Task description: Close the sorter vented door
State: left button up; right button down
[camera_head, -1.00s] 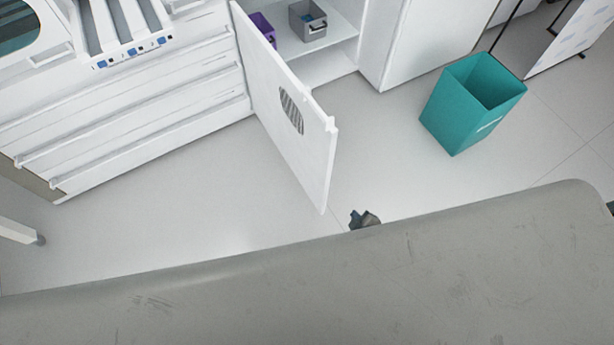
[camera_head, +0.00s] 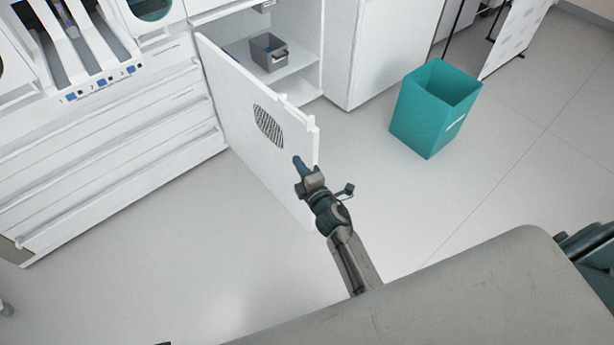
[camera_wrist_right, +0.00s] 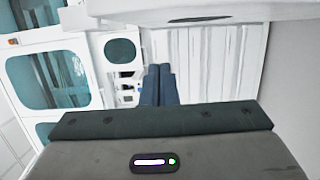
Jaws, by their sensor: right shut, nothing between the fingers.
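The white vented door (camera_head: 235,110) of the sorter cabinet stands wide open in the head view, swung out from its left side, with a dark round vent (camera_head: 268,127) in it. My right gripper (camera_head: 298,162) is shut and empty. In the head view it overlaps the door near its free edge, right of the vent; I cannot tell whether it touches. The right wrist view shows its two fingers (camera_wrist_right: 158,86) together, with white surfaces beyond. My left gripper is not in view.
The open cabinet holds a grey bin (camera_head: 268,52) on a shelf. White drawers (camera_head: 110,150) stand left of the door. A teal waste bin (camera_head: 430,115) stands on the floor to the right. The floor between door and bin is clear.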

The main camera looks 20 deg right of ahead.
aim_at(307, 151)
jog(key=shift+w+d, duration=0.9)
jog(key=shift+w, duration=0.15)
jog(key=shift+w+d, duration=0.85)
jog(key=shift+w, duration=0.2)
jog(key=shift+d, duration=0.1)
